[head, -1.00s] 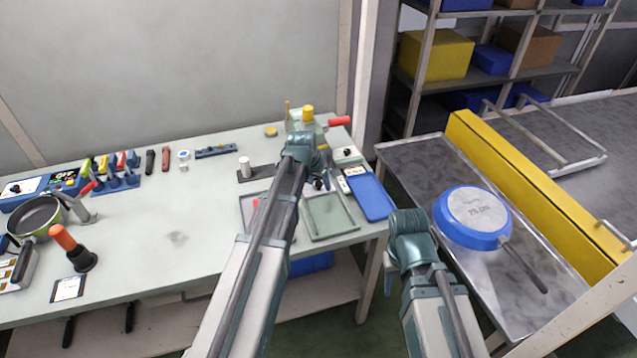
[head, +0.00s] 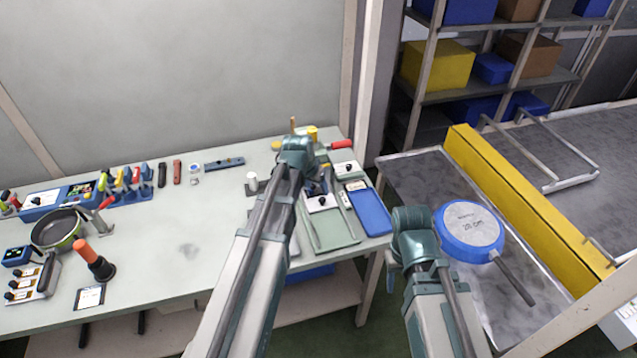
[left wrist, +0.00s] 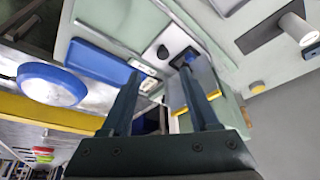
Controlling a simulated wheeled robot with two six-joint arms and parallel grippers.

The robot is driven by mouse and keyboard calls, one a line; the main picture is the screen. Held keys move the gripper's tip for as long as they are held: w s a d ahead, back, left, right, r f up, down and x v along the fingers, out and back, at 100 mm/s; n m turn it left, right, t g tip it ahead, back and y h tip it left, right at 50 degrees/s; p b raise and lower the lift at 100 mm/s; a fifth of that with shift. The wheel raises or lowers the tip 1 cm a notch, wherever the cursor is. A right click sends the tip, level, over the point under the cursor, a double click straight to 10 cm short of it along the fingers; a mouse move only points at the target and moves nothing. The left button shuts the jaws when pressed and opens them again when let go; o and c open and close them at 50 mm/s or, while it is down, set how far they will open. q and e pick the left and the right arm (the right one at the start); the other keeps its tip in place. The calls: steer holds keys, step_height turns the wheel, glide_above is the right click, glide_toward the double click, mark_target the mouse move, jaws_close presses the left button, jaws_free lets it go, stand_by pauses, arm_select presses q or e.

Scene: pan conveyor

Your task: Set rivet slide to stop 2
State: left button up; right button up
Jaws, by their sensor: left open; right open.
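I cannot tell for sure which part is the rivet slide or where its stops are. A fixture with a red handle (head: 341,144) and a yellow cap (head: 312,131) stands at the bench's back right, partly hidden by my left arm. My left gripper (head: 300,152) is over this area, its fingers hidden by the wrist in the head view. In the left wrist view the left gripper (left wrist: 160,85) is open and empty, above a pale panel with a black knob (left wrist: 163,52). My right gripper (head: 408,225) is by the metal table, its fingers mostly hidden.
A blue tray (head: 370,212) and a grey-green tray (head: 330,232) lie at the bench's right end. A blue pan (head: 470,228) lies on the metal table (head: 410,170). A blue bar (head: 224,164) lies at the back. The middle of the bench (head: 180,220) is clear.

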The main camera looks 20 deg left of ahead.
arm_select(q)
steer(key=p+v, duration=0.2)
steer(key=v, duration=0.1)
steer(key=shift+s+r, duration=0.1)
steer(key=shift+r, duration=0.25)
arm_select(e)
step_height(320, 180, up, 3)
steer(key=shift+r, duration=0.2)
arm_select(q)
steer(key=shift+c, duration=0.2)
